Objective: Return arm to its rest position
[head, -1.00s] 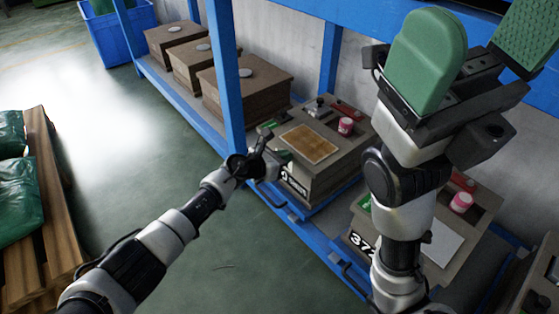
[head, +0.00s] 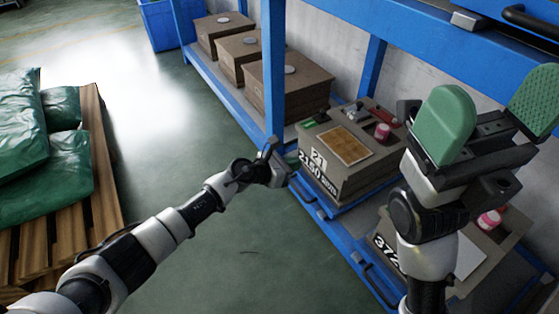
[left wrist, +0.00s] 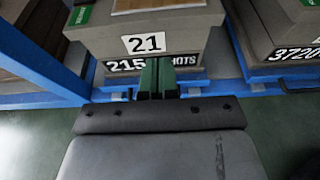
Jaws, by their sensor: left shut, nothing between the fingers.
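My left gripper (head: 287,160) reaches in from the left in the head view. It is shut and empty, in front of the blue rack beside the grey-brown box marked 21 (head: 345,160). In the left wrist view its green fingertips (left wrist: 156,76) are together, with the box's front (left wrist: 147,45) behind them. I cannot tell from these views how close they are to it. My right gripper (head: 490,108) stands raised at the right of the head view, its two green pads wide apart with nothing between them.
A blue rack post (head: 272,75) rises just behind my left gripper. Brown boxes (head: 290,85) line the lower shelf. The box marked 372 (head: 387,250) is partly behind my right arm. A pallet (head: 103,180) with green sacks (head: 50,160) stands left. Green floor between is clear.

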